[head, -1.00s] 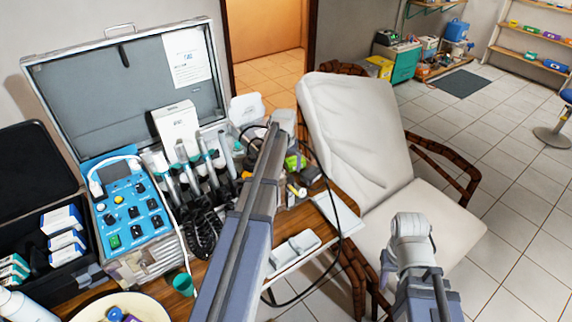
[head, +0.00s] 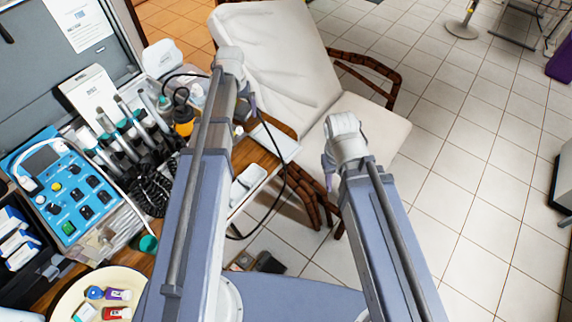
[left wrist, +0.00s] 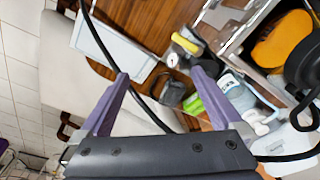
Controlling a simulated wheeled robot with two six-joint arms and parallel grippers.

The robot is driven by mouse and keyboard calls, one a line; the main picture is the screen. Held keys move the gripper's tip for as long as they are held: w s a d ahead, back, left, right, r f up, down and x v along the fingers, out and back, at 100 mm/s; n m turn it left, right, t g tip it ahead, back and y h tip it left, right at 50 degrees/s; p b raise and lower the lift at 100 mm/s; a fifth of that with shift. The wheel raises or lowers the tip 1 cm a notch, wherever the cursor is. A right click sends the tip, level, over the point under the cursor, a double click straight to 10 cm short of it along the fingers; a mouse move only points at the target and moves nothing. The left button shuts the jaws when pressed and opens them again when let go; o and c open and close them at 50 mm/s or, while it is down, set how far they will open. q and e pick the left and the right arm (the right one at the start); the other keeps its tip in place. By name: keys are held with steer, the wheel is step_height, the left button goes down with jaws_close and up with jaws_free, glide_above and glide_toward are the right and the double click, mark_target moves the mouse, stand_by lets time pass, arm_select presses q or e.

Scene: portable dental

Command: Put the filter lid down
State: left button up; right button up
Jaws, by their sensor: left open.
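I cannot pick out the filter lid for certain. A small dark grey cup-like part (left wrist: 172,93) lies on the wooden table in the left wrist view, beyond and between my fingers and apart from them; it may be the lid. My left gripper (left wrist: 160,76) is open, with nothing between its purple fingertips. In the head view my left gripper (head: 246,98) hangs over the table's right end by the chair, its fingers partly hidden. My right gripper (head: 328,168) is over the chair seat's near edge; its opening does not show clearly.
A pale tray (left wrist: 112,42), a yellow-and-black part (left wrist: 187,42), a green item (left wrist: 207,104) and a light blue bottle (left wrist: 238,92) are nearby. A black hose (left wrist: 100,45) crosses the left wrist view. The dental unit (head: 60,185) fills the left; the reclined chair (head: 270,55) stands behind.

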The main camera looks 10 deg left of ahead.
arm_select(q)
steer(key=s+d+m+g, duration=0.1)
steer(key=s+d+m, duration=0.4)
steer(key=s+d, duration=1.6)
steer(key=shift+s+d+m+y, duration=0.15)
steer(key=shift+s+m+y, duration=0.2)
steer(key=shift+s, duration=0.3)
